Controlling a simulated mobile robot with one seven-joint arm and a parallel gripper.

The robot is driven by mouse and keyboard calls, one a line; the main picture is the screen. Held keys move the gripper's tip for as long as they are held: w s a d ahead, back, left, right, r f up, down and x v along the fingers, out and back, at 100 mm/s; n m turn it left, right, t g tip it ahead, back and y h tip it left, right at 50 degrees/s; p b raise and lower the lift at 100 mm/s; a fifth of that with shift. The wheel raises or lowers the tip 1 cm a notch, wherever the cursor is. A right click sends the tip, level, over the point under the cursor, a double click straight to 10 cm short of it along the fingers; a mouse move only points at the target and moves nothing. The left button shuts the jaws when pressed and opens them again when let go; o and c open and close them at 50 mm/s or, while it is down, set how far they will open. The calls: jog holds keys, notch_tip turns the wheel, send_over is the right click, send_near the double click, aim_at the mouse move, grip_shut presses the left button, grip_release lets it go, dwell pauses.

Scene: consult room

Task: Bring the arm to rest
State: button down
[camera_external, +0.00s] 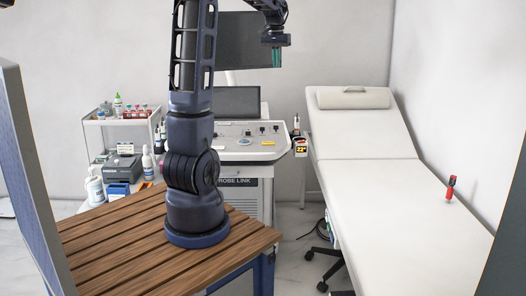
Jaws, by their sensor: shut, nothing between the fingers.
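My arm rises from its round base on a slatted wooden top. It goes up past the upper edge of the picture, and its end comes back down at the top centre. My gripper (276,62) hangs there pointing down, with teal fingers that are shut and hold nothing.
A white exam couch (372,190) fills the right side, with a small red object (451,188) on it. A console (250,150) stands behind my base. A white cart (92,135) with bottles and tubes is at left. A grey panel (30,190) stands at the left front.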

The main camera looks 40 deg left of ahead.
jog(key=s+d+r+m+t, duration=0.1)
jog(key=s+d+r, duration=0.1)
jog(key=s+d, duration=0.6)
jog(key=s+d+f+m+t, duration=0.1)
jog(key=s+d+f, duration=0.1)
jog(key=s, duration=0.5)
jog(key=s+d+f+m+t, duration=0.1)
jog(key=s+d+f, duration=0.2)
jog(key=s, duration=0.5)
jog(key=s+d+f+m+t, duration=0.1)
jog(key=s+d+f, duration=0.1)
jog(key=s+d, duration=0.2)
jog(key=s, duration=0.3)
jog(key=shift+s+d+f+m, duration=0.2)
jog(key=shift+s+d+m, duration=0.1)
jog(key=shift+s, duration=0.05)
